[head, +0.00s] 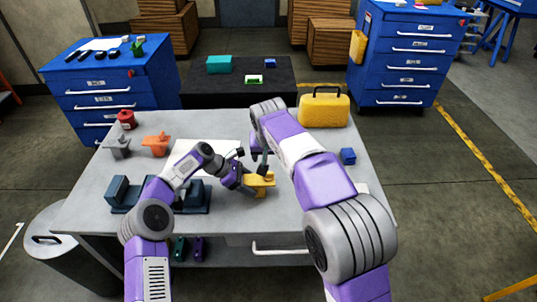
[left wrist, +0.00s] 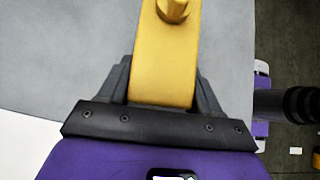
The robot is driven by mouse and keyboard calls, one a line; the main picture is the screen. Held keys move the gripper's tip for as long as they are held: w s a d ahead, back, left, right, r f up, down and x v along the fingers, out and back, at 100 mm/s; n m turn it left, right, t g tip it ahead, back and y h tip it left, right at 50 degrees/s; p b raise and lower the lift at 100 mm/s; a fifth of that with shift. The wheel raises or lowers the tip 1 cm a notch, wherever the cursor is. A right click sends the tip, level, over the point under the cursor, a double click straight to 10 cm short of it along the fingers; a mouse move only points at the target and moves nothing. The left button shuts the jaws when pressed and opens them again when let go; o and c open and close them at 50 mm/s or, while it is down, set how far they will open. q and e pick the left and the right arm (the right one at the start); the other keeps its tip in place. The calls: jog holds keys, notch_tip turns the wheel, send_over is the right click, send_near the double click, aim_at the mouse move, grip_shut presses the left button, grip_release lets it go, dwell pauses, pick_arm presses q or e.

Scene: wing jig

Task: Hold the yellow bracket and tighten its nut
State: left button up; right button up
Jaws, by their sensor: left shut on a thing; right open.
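The yellow bracket (head: 261,181) stands on the grey table near its middle. My left gripper (head: 244,178) is shut on it from the left. In the left wrist view the bracket (left wrist: 163,65) lies between the two dark fingers (left wrist: 163,92), and a round yellow boss or nut (left wrist: 174,9) shows at the top edge, partly cut off. My right gripper (head: 264,167) is open, just above the bracket, with its fingers pointing down. Whether it touches the nut cannot be told; the nut is not clear in the head view.
On the grey table (head: 290,220) are a dark blue fixture (head: 125,193), orange (head: 156,144) and grey brackets (head: 117,146), a red can (head: 126,119), a yellow case (head: 324,107) and a blue block (head: 348,156). The front right of the tabletop is clear.

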pick_arm(q)
jog(key=o, duration=1.5)
jog(key=shift+c, duration=0.2)
jog(key=shift+a, duration=0.1)
